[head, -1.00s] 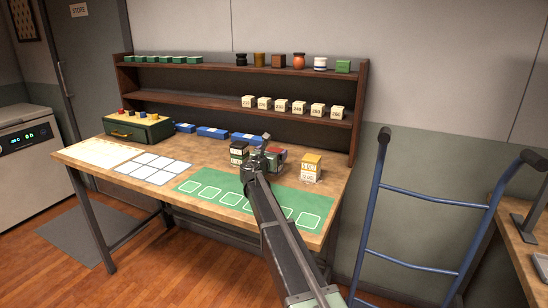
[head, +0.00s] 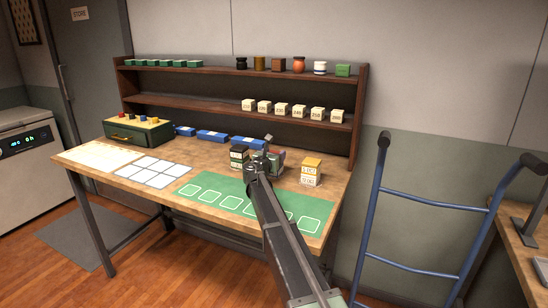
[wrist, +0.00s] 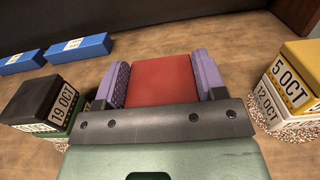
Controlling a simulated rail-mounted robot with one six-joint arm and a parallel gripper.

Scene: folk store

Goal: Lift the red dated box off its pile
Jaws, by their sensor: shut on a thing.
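In the wrist view the red box (wrist: 163,80) sits between the two purple-padded jaws of my gripper (wrist: 161,82), which is shut on its sides. Its date and whatever is under it are hidden. In the head view my gripper (head: 262,160) is low over the back right of the bench, with the arm covering most of the box. To its left is a pile with a black box (wrist: 38,98) marked 19 OCT on a green one (wrist: 62,130). To its right a yellow box (wrist: 298,75) marked 5 OCT sits on a white box (wrist: 278,105) marked 12 OCT.
Blue blocks (head: 212,135) lie behind on the bench (head: 215,165). A green mat (head: 222,197) with outlined squares is in front, and a white grid card (head: 153,172) is to the left. A shelf (head: 185,98) with small boxes and jars stands behind. A blue hand truck (head: 420,205) stands at right.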

